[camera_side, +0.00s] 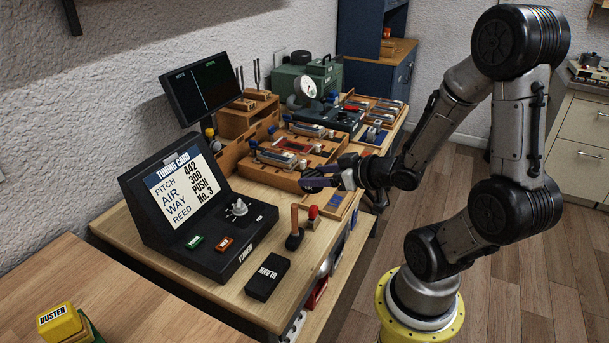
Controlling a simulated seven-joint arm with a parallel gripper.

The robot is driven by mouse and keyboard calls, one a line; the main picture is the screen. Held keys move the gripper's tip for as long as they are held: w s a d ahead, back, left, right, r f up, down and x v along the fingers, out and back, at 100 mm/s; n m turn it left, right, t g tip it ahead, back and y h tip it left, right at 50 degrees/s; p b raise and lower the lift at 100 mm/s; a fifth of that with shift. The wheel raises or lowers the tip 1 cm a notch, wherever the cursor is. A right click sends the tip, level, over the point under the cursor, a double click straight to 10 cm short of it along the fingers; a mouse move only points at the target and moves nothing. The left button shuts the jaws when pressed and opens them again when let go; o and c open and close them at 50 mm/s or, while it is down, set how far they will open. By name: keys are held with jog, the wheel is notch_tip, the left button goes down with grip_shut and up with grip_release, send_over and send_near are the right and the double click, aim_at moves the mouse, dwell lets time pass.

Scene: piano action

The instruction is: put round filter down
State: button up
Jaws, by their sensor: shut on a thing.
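My gripper (330,178) reaches left from my arm over the right side of the workbench, close to the front edge of the wooden tray. It is shut on a small dark round piece (313,184), which I take to be the round filter. The piece shows at the fingertips, partly hidden by the fingers. It is too small to make out any detail on it. Whether it touches the surface below or hangs just above it, I cannot tell.
The wooden tray (234,158) holds several reed-like parts. A tuning card console (160,232) stands to the left. A dial gauge (308,86) stands behind.

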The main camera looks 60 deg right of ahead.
jog(key=shift+s+a+r, duration=0.15)
jog(key=shift+s+r, duration=0.05)
jog(key=shift+s, duration=0.25)
